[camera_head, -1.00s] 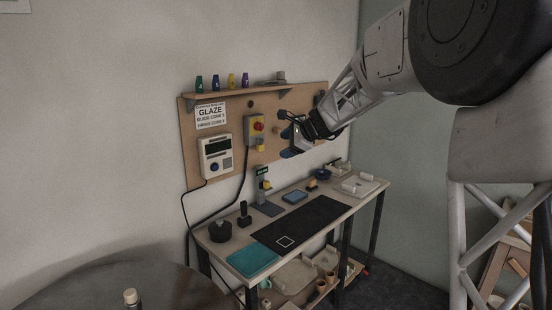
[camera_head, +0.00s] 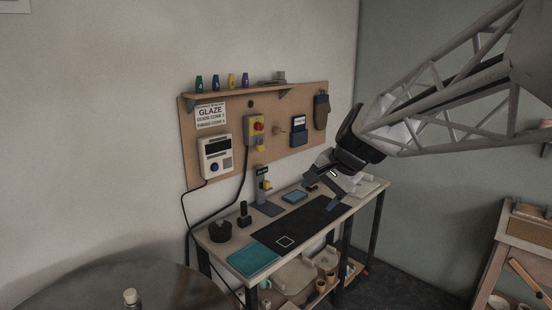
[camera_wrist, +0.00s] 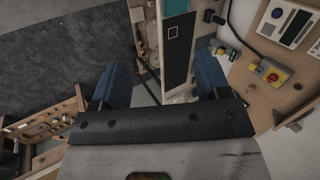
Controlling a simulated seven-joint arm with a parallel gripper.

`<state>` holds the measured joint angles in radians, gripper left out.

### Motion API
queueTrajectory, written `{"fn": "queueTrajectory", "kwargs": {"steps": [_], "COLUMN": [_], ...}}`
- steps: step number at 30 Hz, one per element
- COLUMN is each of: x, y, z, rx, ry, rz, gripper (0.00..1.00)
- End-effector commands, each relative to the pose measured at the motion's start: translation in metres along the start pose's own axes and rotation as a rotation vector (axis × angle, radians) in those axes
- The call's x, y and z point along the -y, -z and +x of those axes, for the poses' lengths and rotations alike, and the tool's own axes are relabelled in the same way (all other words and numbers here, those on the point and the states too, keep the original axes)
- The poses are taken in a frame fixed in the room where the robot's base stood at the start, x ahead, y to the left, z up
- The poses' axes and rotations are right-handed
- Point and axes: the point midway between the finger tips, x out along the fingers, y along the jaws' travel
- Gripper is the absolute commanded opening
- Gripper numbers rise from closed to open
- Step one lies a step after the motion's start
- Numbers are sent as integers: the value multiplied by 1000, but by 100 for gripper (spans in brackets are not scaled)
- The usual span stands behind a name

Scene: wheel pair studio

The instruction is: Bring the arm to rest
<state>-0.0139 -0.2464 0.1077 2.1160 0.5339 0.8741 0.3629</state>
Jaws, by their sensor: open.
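My gripper (camera_head: 322,194) hangs above the right part of the workbench (camera_head: 214,246) in the head view, tilted down and to the left. In the wrist view my gripper (camera_wrist: 168,85) shows two blue fingers spread wide apart. Nothing is between them except the bench and floor beyond. My gripper looks clear of the bench top, though the exact gap is hard to tell. The black mat (camera_head: 300,224) with a white square outline lies below and left of it. The right end of the bench is partly hidden behind my gripper.
A teal mat (camera_head: 253,260) lies at the bench's front left. A round dark table (camera_head: 170,290) stands at lower left; a wooden rack (camera_head: 526,232) stands at right.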

Motion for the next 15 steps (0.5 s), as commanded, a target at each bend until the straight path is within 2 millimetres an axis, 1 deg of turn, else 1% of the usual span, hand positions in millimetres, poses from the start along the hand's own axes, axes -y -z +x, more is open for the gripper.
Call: {"fn": "queueTrajectory", "kwargs": {"steps": [1, 3, 11, 15], "x": [-13, -30, -95, -131], "y": [-11, -25, -74, -99], "z": [-5, -9, -23, -29], "rx": [-6, -12, -31, -37], "ry": [-19, -50, -164, -228], "rz": [-32, -82, -262, -358], "gripper": [70, 70, 70, 70]}}
